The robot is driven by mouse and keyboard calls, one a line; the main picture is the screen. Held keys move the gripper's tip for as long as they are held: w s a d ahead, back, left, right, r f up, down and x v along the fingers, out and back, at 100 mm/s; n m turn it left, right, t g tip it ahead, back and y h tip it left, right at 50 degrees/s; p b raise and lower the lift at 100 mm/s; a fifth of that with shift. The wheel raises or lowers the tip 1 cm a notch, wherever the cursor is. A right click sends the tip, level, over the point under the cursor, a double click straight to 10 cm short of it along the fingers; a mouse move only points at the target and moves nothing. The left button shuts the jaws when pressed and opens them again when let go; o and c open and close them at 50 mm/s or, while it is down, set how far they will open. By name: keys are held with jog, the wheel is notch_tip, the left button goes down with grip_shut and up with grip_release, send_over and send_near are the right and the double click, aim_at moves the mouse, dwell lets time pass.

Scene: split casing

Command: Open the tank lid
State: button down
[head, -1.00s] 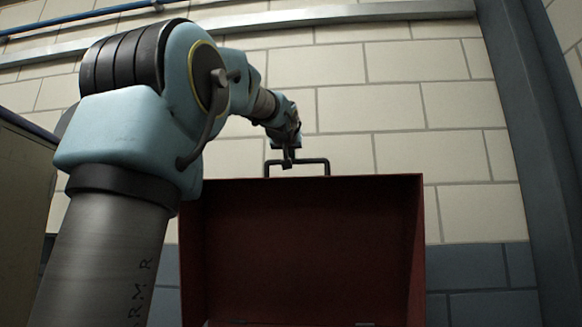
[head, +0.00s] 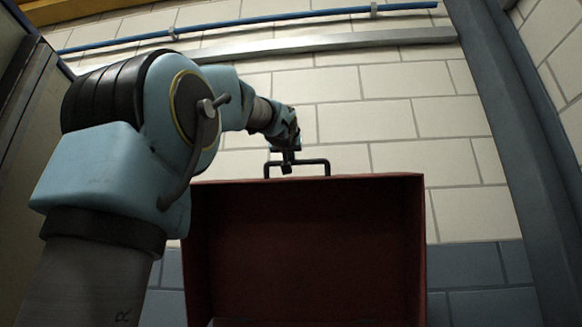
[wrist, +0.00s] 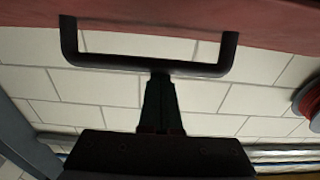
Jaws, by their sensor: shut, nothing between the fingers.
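The red tank lid (head: 310,250) stands raised, with its hollow inner side facing the head camera. A dark bar handle (head: 325,168) sticks up from its top edge. My gripper (head: 287,168) is at the handle's bar, left of its middle in the head view. In the wrist view my gripper (wrist: 160,78) is shut with nothing in it, its tips at the handle's bar (wrist: 110,61); I cannot tell whether they touch it. The red lid surface (wrist: 190,12) runs along the top there. The tank body is mostly out of view.
A pale block wall (head: 370,125) with a blue lower band stands behind the lid. A blue pipe (head: 270,18) and a metal rail (head: 350,42) run along it. A grey-blue post (head: 510,140) stands at the right. A red round thing (wrist: 310,105) shows at the wrist view's right edge.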

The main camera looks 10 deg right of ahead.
jog(key=shift+s+f, duration=0.1)
jog(key=shift+f, duration=0.15)
jog(key=shift+w+r+p, duration=0.25)
jog(key=shift+r+p, duration=0.2)
jog(key=r+p, duration=0.1)
jog(key=w+r+p, duration=0.1)
jog(key=r+p, duration=0.1)
jog(key=shift+w+d+r, duration=0.15)
jog(key=shift+w+d, duration=0.1)
jog(key=shift+w, duration=0.1)
jog(key=b+v, duration=0.4)
jog(key=v, duration=0.6)
jog(key=shift+f, duration=0.3)
